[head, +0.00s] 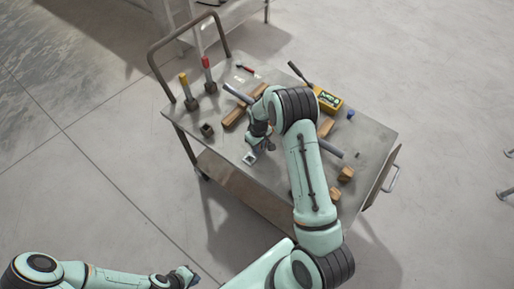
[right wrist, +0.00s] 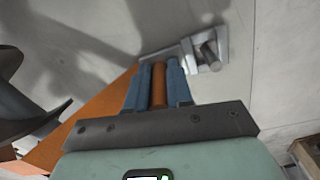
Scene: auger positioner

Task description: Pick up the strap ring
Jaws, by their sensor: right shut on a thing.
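The strap ring (right wrist: 210,52) is a grey metal piece with a round, ring-like part, at the fingertips in the right wrist view. In the head view it is a small pale square piece (head: 249,158) near the table's front edge. My right gripper (head: 262,147) is over that edge, shut on the strap ring.
The metal cart (head: 222,103) carries a yellow-topped post (head: 184,90), a red-topped post (head: 207,74), a dark square block (head: 206,130), wooden blocks (head: 346,174) and a yellow box (head: 328,99). A grey bar lies under my right arm. The floor at left is clear.

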